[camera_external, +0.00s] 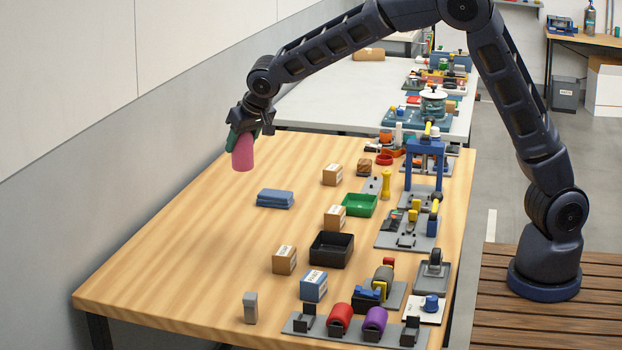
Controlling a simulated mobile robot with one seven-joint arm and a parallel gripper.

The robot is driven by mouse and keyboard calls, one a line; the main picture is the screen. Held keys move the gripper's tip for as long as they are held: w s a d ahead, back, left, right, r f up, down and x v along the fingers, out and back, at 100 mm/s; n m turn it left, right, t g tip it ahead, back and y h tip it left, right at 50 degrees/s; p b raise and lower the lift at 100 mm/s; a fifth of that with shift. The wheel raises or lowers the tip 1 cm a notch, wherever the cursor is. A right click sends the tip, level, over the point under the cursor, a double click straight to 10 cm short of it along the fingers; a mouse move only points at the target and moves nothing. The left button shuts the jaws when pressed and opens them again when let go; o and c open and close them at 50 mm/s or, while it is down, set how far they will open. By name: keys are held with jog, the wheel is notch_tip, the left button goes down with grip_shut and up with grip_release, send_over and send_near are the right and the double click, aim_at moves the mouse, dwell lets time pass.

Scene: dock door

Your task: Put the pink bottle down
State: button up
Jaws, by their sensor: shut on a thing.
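The pink bottle (243,155) is upright, hanging below my gripper (243,134) over the far left part of the wooden table (180,240). My gripper is shut on its upper part, and the fingers hide the top. The bottle's lower end is in plain view. I cannot tell from this one view how far it is above the tabletop.
A folded blue cloth (275,198) lies nearest the bottle. Cardboard boxes (285,260), a green tray (359,205) and a black tray (331,250) stand to its right. Fixtures crowd the right edge. The table's left side is bare, beside a wall (70,170).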

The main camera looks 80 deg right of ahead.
jog(key=shift+d+f, duration=0.2)
jog(key=shift+f, duration=0.2)
notch_tip(320, 180, down, 19)
jog(key=shift+f, duration=0.1)
jog(key=shift+f, duration=0.15)
jog(key=o, duration=1.1)
jog(key=shift+o, duration=0.2)
